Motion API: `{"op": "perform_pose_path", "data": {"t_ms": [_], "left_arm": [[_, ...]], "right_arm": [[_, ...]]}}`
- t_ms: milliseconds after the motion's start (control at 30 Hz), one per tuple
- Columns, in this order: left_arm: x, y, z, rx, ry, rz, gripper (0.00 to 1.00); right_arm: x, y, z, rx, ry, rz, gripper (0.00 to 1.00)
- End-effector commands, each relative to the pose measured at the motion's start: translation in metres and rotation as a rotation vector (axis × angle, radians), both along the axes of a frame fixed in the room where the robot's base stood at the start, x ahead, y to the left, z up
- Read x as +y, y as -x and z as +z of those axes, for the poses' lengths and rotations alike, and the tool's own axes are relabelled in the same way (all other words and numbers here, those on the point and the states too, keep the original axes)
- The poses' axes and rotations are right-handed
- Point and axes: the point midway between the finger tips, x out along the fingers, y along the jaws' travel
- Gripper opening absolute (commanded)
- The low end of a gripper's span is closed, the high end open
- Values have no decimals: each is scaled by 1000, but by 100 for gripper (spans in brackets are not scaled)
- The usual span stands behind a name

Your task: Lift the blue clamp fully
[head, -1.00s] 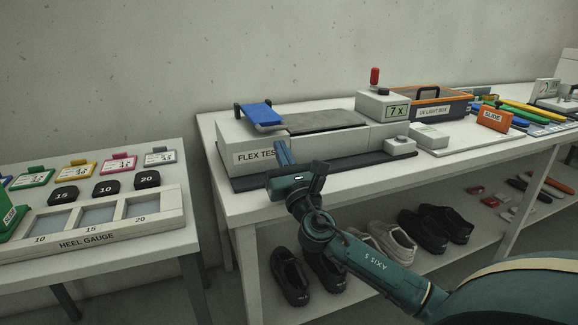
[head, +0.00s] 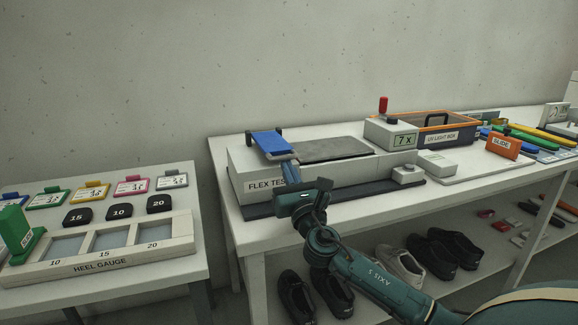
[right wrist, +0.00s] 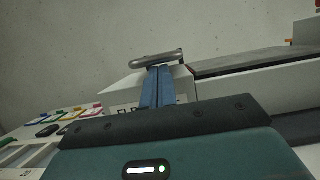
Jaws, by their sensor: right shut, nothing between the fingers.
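The blue clamp (head: 271,143) is a tilted flat plate at the left end of the flex tester (head: 335,176) in the head view, its front edge raised above the tester's body. My right gripper (head: 287,165) is shut and empty, its blue fingers pointing up just below the clamp's front edge. In the right wrist view the closed fingertips (right wrist: 158,72) reach up to a grey rounded bar (right wrist: 155,58), seemingly the clamp's front edge; I cannot tell whether they touch. My left gripper is out of view.
A 7 x counter box (head: 390,134) with a red-topped lever stands behind the tester's right end. The UV light box (head: 428,144) and an orange slide block (head: 502,146) lie farther right. The heel gauge (head: 97,262) is on the left table. Shoes sit on the shelf below.

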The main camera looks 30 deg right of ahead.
Motion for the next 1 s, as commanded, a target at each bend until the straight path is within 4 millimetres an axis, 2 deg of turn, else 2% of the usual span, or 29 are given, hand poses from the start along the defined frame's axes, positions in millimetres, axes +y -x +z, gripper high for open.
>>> {"op": "perform_pose_path", "data": {"t_ms": [367, 800, 1000], "left_arm": [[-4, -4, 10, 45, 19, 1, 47], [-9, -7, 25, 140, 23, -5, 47], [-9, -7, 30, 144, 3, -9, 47]], "right_arm": [[0, 0, 14, 31, -7, 0, 0], [0, 1, 43, 91, -21, 0, 0], [-12, -1, 55, 92, -20, -1, 0]]}}
